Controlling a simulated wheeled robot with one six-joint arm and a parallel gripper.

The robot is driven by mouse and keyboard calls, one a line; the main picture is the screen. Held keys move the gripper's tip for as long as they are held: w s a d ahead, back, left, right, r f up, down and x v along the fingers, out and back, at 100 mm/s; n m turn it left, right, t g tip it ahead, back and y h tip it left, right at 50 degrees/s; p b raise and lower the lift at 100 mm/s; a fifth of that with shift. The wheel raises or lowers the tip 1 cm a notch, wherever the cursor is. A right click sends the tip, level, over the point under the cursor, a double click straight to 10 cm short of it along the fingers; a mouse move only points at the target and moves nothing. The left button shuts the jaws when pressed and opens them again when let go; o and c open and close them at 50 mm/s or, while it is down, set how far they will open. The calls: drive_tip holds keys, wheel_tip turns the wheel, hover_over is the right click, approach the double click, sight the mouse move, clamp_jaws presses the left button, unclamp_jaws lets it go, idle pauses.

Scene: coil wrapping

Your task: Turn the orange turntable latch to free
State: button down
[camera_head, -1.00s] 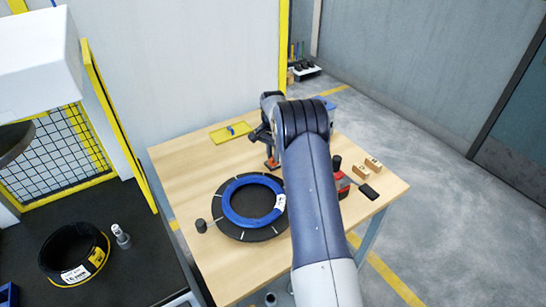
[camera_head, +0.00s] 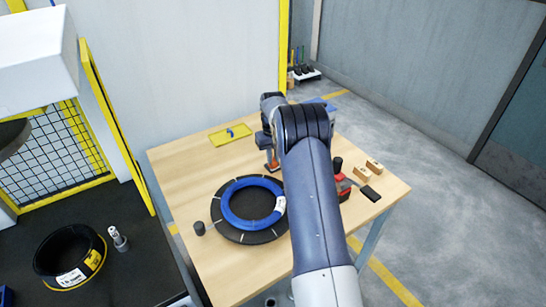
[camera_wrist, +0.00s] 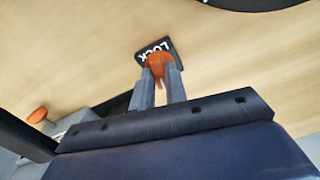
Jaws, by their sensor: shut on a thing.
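The orange latch (camera_wrist: 158,66) shows in the wrist view between the fingertips of my gripper (camera_wrist: 160,76). My gripper is shut on it. A black plate (camera_wrist: 148,48) with the word LOCK in white lies on the table just beyond the latch. In the head view the latch (camera_head: 272,166) is a small orange spot below my wrist, partly hidden by it. The black turntable (camera_head: 219,228) lies nearby with a blue coil (camera_head: 235,216) flat on it, a white label on the coil's right side.
A yellow tray (camera_head: 218,140) with a small blue item lies at the table's back. Wooden blocks (camera_head: 361,174), a black pad (camera_head: 371,193) and red items stand right of my arm. A black coil (camera_head: 72,275) sits on the dark bench at left.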

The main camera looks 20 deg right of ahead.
drive_tip(key=shift+n, duration=1.1)
drive_tip(key=c, duration=1.4)
unclamp_jaws()
drive_tip(key=shift+c, duration=0.2)
drive_tip(key=shift+r, duration=0.15)
wheel_tip(320, 180, up, 11)
drive_tip(key=b, duration=0.1)
drive_tip(key=shift+f, duration=0.2)
